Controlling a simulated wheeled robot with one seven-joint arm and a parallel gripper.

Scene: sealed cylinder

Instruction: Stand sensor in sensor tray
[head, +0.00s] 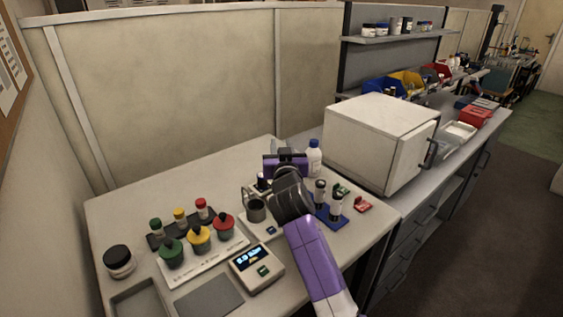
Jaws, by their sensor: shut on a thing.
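My purple and dark grey arm reaches over the table, and my gripper (285,165) is above the back right of it. My wrist hides most of the fingers and what is between them. A small dark-topped, light-bodied piece (262,182) shows just left of my wrist; it may be the sensor, and I cannot tell whether the fingers touch it. A blue tray (328,222) right of my wrist, possibly the sensor tray, has two upright black-and-white cylinders, one at its back (320,194) and one at its front (336,207). My arm partly covers this tray.
A grey metal cup (256,209) stands on a white base left of my wrist. A white bottle (314,158) stands behind. Small green (341,189) and red (363,205) pieces lie right. A display box (257,266), coloured-knob pieces (199,240) and a jar (119,262) are left. A white cabinet (375,143) blocks the right.

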